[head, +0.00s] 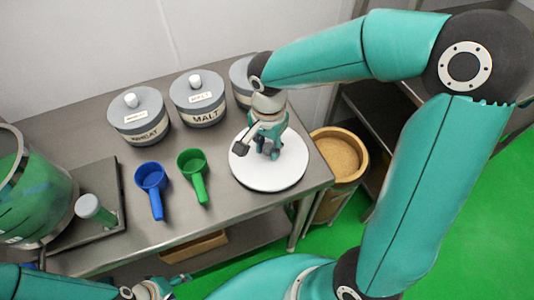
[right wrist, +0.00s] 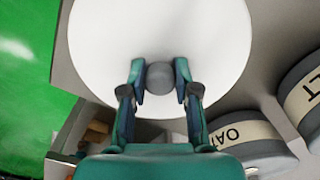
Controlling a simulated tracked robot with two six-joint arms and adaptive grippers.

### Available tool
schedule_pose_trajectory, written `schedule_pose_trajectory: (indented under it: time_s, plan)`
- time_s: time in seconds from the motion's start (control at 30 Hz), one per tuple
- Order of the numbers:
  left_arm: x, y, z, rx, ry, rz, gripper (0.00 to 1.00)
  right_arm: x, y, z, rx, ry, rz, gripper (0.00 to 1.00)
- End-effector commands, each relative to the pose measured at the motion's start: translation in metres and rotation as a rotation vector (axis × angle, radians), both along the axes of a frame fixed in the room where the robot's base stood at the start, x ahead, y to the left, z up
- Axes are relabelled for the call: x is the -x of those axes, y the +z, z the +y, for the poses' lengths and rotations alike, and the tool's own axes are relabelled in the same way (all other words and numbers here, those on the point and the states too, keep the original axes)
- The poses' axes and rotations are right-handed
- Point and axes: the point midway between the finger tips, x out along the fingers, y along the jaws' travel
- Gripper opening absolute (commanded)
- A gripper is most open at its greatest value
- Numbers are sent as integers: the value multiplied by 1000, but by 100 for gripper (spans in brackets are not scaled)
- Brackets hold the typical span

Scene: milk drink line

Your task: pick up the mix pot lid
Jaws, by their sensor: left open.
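The mix pot lid (head: 250,178) is a round white disc with a grey knob, lying flat at the right end of the steel table. It also fills much of the right wrist view (right wrist: 100,40), with its knob (right wrist: 160,77) near the centre. My right gripper (head: 270,150) comes down over the lid's middle. In the right wrist view its two fingers (right wrist: 160,75) press on either side of the knob, with no clear gap. I cannot tell whether the lid is lifted off the table. My left gripper (head: 155,289) is open and empty at the bottom edge, far from the lid.
Several grey labelled jars, one marked MALT (head: 203,115), stand along the back. A blue scoop (head: 153,183) and a green scoop (head: 193,170) lie left of the lid. A clear green-tinted vessel (head: 35,195) stands at far left. A tan bin (head: 342,157) stands beyond the table's right edge.

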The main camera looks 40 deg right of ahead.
Motion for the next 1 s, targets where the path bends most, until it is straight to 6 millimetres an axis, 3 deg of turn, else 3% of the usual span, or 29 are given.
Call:
schedule_pose_trajectory:
  time_s: [0.03,0.13,0.67,0.87,1.0]
  plan:
    - [0,0,0,0,0,0,63,0,0,0,0,0,-1,17]
    - [0,0,0,0,0,0,63,0,0,0,0,0,-1,1]
    - [0,0,0,0,0,0,63,-1,6,0,0,0,-2,0]
    - [0,2,0,0,0,0,63,-1,26,1,0,0,-5,0]
    - [0,4,0,0,0,0,63,-2,54,1,0,1,-8,0]
